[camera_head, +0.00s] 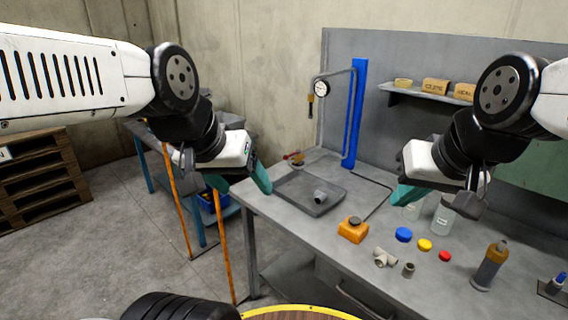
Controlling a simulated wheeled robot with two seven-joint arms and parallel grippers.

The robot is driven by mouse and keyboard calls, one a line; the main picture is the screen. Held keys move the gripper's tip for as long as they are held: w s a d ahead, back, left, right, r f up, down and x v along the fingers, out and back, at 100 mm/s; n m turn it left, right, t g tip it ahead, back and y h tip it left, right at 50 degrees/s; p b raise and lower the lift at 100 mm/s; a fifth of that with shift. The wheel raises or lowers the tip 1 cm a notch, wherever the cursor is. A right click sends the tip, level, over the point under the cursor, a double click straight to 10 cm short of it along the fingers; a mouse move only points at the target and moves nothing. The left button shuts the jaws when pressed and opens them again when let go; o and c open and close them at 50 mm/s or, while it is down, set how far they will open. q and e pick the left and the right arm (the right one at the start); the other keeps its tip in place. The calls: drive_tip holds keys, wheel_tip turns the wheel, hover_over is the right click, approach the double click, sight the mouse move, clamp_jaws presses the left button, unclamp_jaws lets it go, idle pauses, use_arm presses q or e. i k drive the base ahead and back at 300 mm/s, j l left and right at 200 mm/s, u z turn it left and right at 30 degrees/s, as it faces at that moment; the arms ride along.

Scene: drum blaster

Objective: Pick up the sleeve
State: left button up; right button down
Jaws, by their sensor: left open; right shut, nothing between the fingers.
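A short grey cylindrical fitting (408,270), which looks like the sleeve, stands on the grey workbench (330,244) near its front edge. It is just right of a grey tee fitting (385,258). Another grey pipe fitting (320,197) lies in a dark shallow tray (296,204). My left gripper (240,182) is open, its teal fingers spread and empty, at the bench's left end, left of the tray. My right gripper (402,195) is shut and empty above the back of the bench, behind the small fitting and apart from it.
An orange block (353,231) and blue (403,234), yellow (425,245) and red (445,256) caps lie near the fittings. Clear jars (443,218) stand close below my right gripper. A bottle (489,266) stands at right. A blue post (354,115) with a gauge rises behind.

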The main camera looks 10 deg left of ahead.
sight(407, 271)
drive_tip(key=i+j+z, duration=0.3)
drive_tip(key=i+j, duration=0.35)
drive_tip(key=l+z, duration=0.1)
drive_tip(key=z, duration=0.35)
drive_tip(key=l+z, duration=0.1)
drive_tip(key=z, duration=0.4)
drive_tip(key=i+z, duration=0.1)
drive_tip(key=z, duration=0.35)
drive_tip(key=l+u, duration=0.1)
drive_tip(key=u, duration=0.3)
drive_tip(key=l+u, duration=0.1)
drive_tip(key=u, duration=0.25)
drive_tip(key=l+u, duration=0.25)
drive_tip(key=k+l+u, duration=0.2)
drive_tip(key=l, duration=0.25)
drive_tip(key=l+u, duration=0.25)
drive_tip(key=k+l+u, duration=0.2)
drive_tip(key=l, duration=0.15)
drive_tip(key=k+l, duration=0.15)
drive_tip(key=l, duration=0.2)
drive_tip(key=k+l, duration=0.2)
drive_tip(key=l, duration=0.15)
drive_tip(key=k+l+u, duration=0.1)
drive_tip(key=l, duration=0.25)
drive_tip(key=k+l, duration=0.25)
drive_tip(key=i+l, duration=0.05)
drive_tip(key=l, duration=0.05)
